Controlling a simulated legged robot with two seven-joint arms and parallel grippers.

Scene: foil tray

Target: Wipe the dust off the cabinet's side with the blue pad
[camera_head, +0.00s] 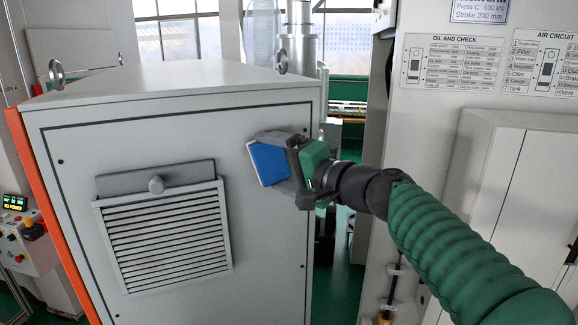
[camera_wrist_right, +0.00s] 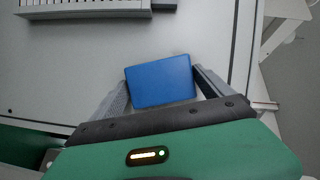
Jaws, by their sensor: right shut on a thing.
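The blue pad (camera_head: 269,163) is at the upper right part of the grey cabinet's side (camera_head: 130,130) in the head view. My right gripper (camera_head: 272,162) is shut on the pad and holds it at or very near the panel; I cannot tell if it touches. In the right wrist view the blue pad (camera_wrist_right: 160,80) sits between the two grey fingers (camera_wrist_right: 160,85), with the cabinet's side (camera_wrist_right: 60,70) behind it. I see no clear dust on the panel. My left gripper is not in view.
Lifting eyes (camera_head: 281,62) stand on the cabinet top. A white press with label plates (camera_head: 452,65) is at the right. The panel below the pad is clear.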

